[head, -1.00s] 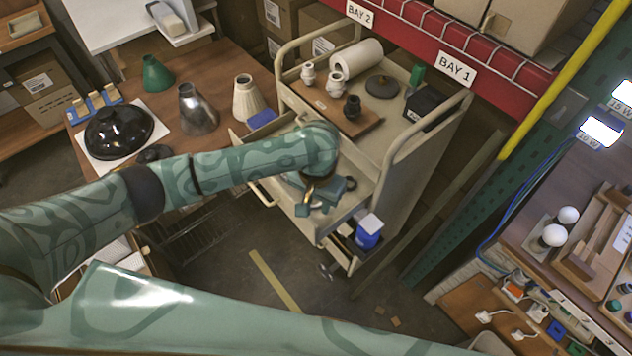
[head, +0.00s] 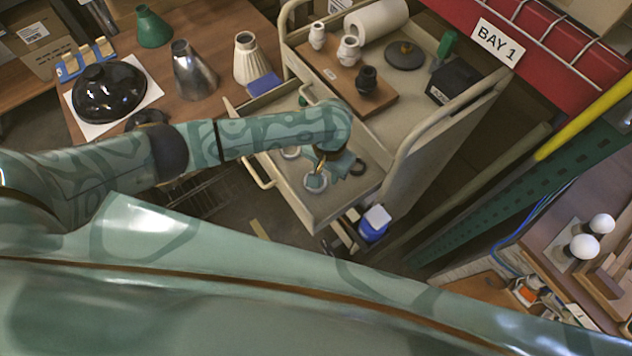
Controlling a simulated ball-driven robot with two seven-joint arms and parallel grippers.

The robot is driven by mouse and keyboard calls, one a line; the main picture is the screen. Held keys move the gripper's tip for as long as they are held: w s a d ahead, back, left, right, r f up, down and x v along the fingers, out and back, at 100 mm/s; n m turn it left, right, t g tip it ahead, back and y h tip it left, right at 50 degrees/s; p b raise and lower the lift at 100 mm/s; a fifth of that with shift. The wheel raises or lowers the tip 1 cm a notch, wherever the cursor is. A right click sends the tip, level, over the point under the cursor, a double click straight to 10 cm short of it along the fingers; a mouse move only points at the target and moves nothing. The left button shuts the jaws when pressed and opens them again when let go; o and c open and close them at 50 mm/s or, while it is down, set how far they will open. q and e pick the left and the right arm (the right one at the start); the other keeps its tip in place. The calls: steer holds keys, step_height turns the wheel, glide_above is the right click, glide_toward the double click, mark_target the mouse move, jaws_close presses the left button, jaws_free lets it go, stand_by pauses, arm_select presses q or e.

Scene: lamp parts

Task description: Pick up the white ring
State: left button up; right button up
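A white ring (head: 315,184) lies in the open drawer (head: 345,209) of the beige cart, near the drawer's front left side. Another pale ring (head: 290,153) lies further back in the drawer, partly behind my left arm. A dark ring (head: 357,167) is to the right. My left gripper (head: 318,176) points down into the drawer, with its fingers at the nearer white ring. The gripper's body and wrist hide part of it, and I cannot tell whether the fingers are closed or touch the ring. My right gripper is out of view.
The cart top holds a wooden board (head: 345,84) with white and black sockets, a white roll (head: 376,18), a dark disc (head: 404,55) and a black box (head: 453,81). Lampshades stand on the brown table at left. A blue-and-white container (head: 374,224) sits below the drawer.

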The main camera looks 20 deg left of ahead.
mark_target(324, 185)
arm_select(q)
steer(key=shift+s+f, duration=0.15)
steer(key=shift+f, duration=0.4)
steer(key=f+b, duration=0.2)
steer(key=f, duration=0.1)
steer(key=f+b, duration=0.1)
steer(key=shift+a+f, duration=0.25)
steer(key=shift+f, duration=0.05)
steer(key=shift+r, duration=0.15)
jaws_close()
